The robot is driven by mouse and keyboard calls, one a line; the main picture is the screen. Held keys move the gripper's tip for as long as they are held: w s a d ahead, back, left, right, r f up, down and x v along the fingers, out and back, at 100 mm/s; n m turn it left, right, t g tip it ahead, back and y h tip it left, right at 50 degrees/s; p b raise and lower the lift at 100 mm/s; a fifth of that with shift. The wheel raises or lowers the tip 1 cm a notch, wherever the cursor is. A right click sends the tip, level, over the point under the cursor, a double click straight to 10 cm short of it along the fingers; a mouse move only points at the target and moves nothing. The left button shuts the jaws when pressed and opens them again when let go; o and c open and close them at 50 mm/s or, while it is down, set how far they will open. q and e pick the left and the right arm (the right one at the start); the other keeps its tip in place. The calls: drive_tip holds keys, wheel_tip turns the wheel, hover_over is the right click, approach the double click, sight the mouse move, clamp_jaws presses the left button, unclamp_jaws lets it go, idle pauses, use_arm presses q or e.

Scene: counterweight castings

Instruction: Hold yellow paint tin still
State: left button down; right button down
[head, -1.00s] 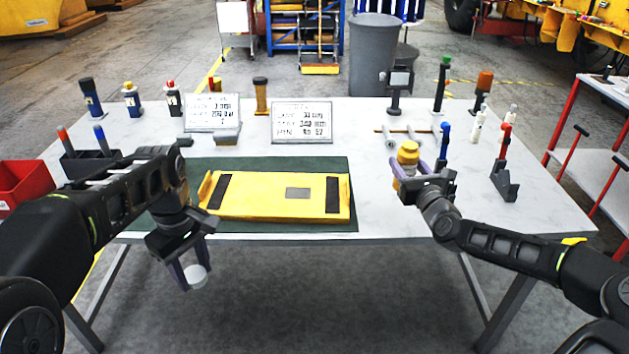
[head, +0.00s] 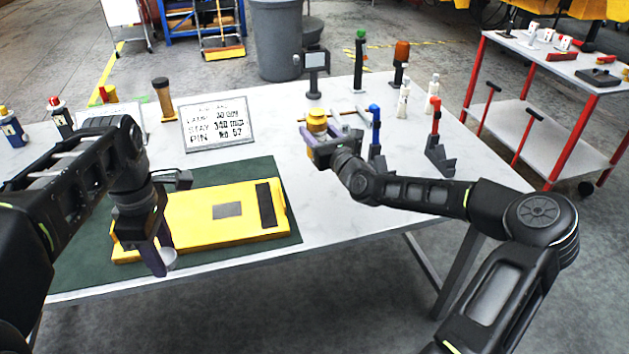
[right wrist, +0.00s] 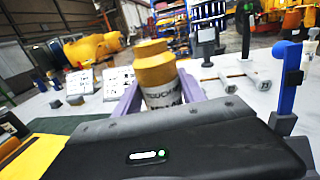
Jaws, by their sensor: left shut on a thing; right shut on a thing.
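The yellow paint tin (head: 316,120) stands upright near the table's right side, behind and to the right of the yellow casting. In the right wrist view the tin (right wrist: 158,72) has a yellow lid and a pale band with dark lettering. My right gripper (head: 318,138) is shut on it, with one purple finger on each side. The tin's base is hidden, so I cannot tell whether it touches the table.
The yellow casting (head: 190,226) with dark pads lies on a green mat (head: 240,176). A lettered sign (head: 218,122) stands behind it. Blue (head: 375,128) and red (head: 436,118) upright tools stand right of the tin. A red-framed cart (head: 560,120) is at right.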

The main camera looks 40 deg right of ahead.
use_arm(q)
drive_tip(key=shift+w+r, duration=0.1)
drive_tip(key=shift+r, duration=0.05)
use_arm(e)
wheel_tip(320, 180, down, 6)
drive_tip(key=shift+w+f, duration=0.1)
drive_tip(key=shift+f, duration=0.05)
use_arm(q)
drive_tip(key=shift+r+p, duration=0.2)
drive_tip(key=shift+p, duration=0.15)
use_arm(e)
wheel_tip(320, 180, down, 3)
drive_tip(key=shift+f, duration=0.35)
use_arm(q)
drive_tip(key=shift+f, duration=0.2)
use_arm(e)
drive_tip(key=shift+f, duration=0.15)
drive_tip(key=c, duration=0.7)
unclamp_jaws()
